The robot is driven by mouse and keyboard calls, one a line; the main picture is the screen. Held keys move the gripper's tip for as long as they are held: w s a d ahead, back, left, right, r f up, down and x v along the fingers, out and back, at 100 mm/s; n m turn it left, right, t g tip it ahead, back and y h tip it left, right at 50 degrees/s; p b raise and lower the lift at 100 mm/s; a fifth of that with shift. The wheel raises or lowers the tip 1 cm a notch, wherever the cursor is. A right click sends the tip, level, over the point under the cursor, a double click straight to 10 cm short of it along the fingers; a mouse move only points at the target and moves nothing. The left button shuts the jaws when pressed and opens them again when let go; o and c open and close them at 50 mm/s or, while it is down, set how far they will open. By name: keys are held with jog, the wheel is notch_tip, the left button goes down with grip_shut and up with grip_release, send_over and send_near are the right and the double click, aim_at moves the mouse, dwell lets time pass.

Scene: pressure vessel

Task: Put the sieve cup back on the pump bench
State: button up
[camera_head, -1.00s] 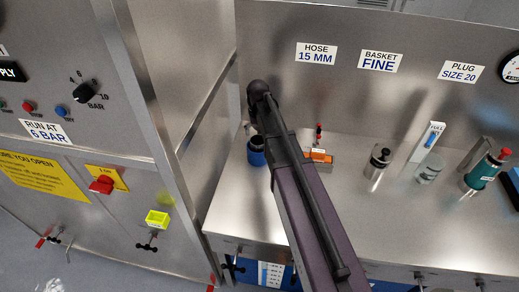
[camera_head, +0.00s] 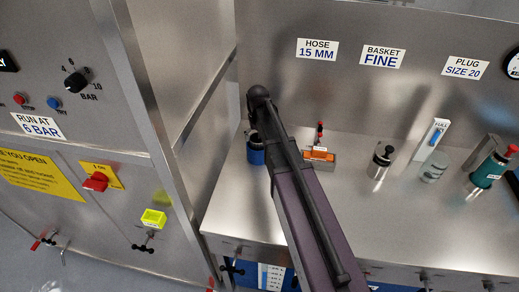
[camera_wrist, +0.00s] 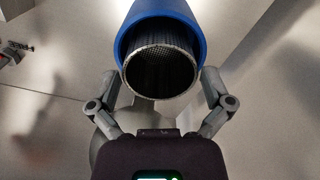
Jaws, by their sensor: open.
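A blue cup (camera_head: 256,152) stands on the pump bench (camera_head: 330,215) near its left end, partly hidden behind my arm. In the wrist view the blue cup (camera_wrist: 160,22) is close up, and the sieve cup (camera_wrist: 160,74), a dark mesh cylinder with a bright metal rim, sits inside it. My gripper (camera_wrist: 160,88) is open, with one finger on each side of the cup's mouth. I cannot tell whether the fingers touch it. In the head view the fingers are hidden by the arm.
A steel control cabinet (camera_head: 60,120) stands left. The bench front is clear.

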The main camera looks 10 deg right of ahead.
jog(key=shift+f+b, duration=0.45)
jog(key=shift+f, duration=0.25)
jog(key=c, duration=1)
jog(key=shift+r, duration=0.25)
notch_tip(320, 180, up, 4)
jog(key=p, duration=0.4)
jog(key=shift+f, duration=0.2)
jog(key=s+d, duration=0.2)
jog(key=s, duration=0.6)
jog(key=s+d+r+p, duration=0.1)
jog(key=s, duration=0.6)
jog(key=shift+s+d, duration=0.35)
jog(key=shift+d, duration=0.05)
